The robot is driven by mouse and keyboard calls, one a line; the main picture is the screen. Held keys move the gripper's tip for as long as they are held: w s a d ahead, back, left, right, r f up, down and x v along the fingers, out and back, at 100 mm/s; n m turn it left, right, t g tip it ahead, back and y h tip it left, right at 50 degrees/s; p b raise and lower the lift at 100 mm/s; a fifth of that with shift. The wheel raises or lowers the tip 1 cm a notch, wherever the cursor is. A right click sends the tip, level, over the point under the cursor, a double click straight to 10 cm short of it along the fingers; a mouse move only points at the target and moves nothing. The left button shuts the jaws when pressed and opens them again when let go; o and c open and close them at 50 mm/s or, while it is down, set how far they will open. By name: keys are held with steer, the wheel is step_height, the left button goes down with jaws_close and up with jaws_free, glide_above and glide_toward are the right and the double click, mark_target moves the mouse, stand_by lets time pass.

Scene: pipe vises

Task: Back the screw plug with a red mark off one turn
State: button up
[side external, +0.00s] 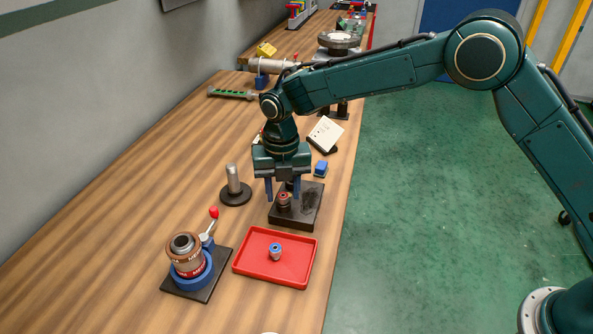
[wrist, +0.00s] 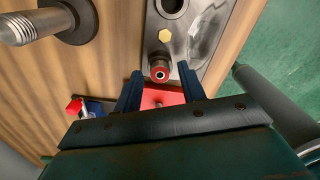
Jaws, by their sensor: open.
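The screw plug with a red mark (side external: 284,199) stands upright on a dark base block (side external: 309,202) in the side view. In the wrist view the plug (wrist: 159,71) shows a red ring around a dark centre on its top. My gripper (side external: 284,193) points down over it, with its two blue fingers apart. In the wrist view my gripper (wrist: 160,73) has one fingertip on each side of the plug, with gaps between. The fingers do not appear to touch it. The exact height of the fingertips against the plug is hard to tell.
A red tray (side external: 246,266) with a blue-marked plug (side external: 275,252) lies in front of the block. A vise (side external: 190,264) with a red-knobbed lever stands at lower left. A metal post (side external: 233,181) is left of my gripper; a blue block (side external: 321,168) sits behind right.

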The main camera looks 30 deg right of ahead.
steer(key=m, duration=0.7)
steer(key=shift+m, duration=0.4)
steer(key=m, duration=0.3)
steer(key=shift+m, duration=1.7)
steer(key=shift+m, duration=0.4)
steer(key=m, duration=0.6)
steer(key=shift+m, duration=0.4)
steer(key=m, duration=0.6)
steer(key=shift+m, duration=0.3)
